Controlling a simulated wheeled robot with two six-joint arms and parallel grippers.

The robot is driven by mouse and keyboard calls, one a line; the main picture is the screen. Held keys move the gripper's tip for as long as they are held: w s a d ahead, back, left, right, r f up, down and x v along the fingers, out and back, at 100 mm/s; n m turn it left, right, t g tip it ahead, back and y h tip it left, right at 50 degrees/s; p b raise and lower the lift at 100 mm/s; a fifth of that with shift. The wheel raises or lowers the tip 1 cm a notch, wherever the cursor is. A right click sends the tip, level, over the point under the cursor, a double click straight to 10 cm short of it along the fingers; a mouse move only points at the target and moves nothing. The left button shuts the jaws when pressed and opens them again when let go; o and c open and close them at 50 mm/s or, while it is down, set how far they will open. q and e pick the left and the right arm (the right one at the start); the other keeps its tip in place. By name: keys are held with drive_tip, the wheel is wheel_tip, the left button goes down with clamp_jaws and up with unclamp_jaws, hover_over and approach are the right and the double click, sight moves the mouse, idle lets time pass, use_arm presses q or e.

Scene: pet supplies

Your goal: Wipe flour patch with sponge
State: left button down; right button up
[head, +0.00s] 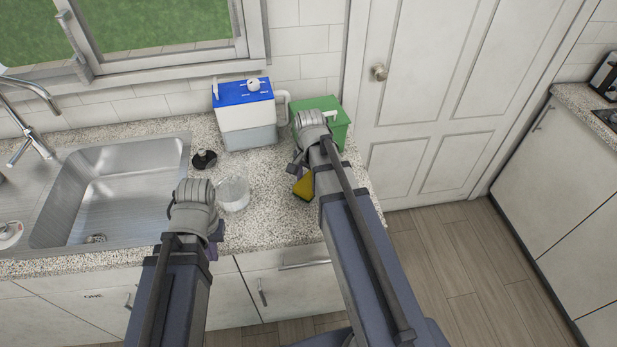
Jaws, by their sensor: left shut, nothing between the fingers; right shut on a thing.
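The yellow sponge (304,187) is at the right end of the speckled counter (275,222), below my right gripper (300,170). My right gripper is shut on the sponge, which is partly hidden by the arm. I cannot tell whether the sponge touches the counter. My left gripper (214,238) is shut and empty near the counter's front edge, in front of a clear bowl. I cannot make out a flour patch against the pale speckled counter; my arms hide part of the surface.
A steel sink (130,190) is at left. The clear bowl (233,193) and a dark round stopper-like item (204,160) stand beside it. A blue-topped white container (246,115) and a green box (335,130) stand at the back. Free counter lies between the bowl and sponge.

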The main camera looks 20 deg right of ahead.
sight(312, 192)
drive_tip(key=shift+s+a+f, duration=0.1)
drive_tip(key=shift+s, duration=0.2)
drive_tip(key=shift+s+a, duration=0.2)
drive_tip(key=shift+s, duration=0.7)
drive_tip(key=shift+s+a, duration=0.2)
drive_tip(key=shift+s, duration=0.7)
drive_tip(key=shift+s+a, duration=0.25)
drive_tip(key=shift+s, duration=0.75)
drive_tip(key=shift+s+a, duration=0.2)
drive_tip(key=shift+s, duration=0.8)
drive_tip(key=shift+w+d+r, duration=0.1)
drive_tip(key=shift+w+d, duration=0.15)
drive_tip(key=shift+w, duration=0.8)
drive_tip(key=shift+w+d+r, duration=0.1)
drive_tip(key=shift+w+d, duration=0.15)
drive_tip(key=shift+w, duration=0.8)
drive_tip(key=shift+w, duration=0.1)
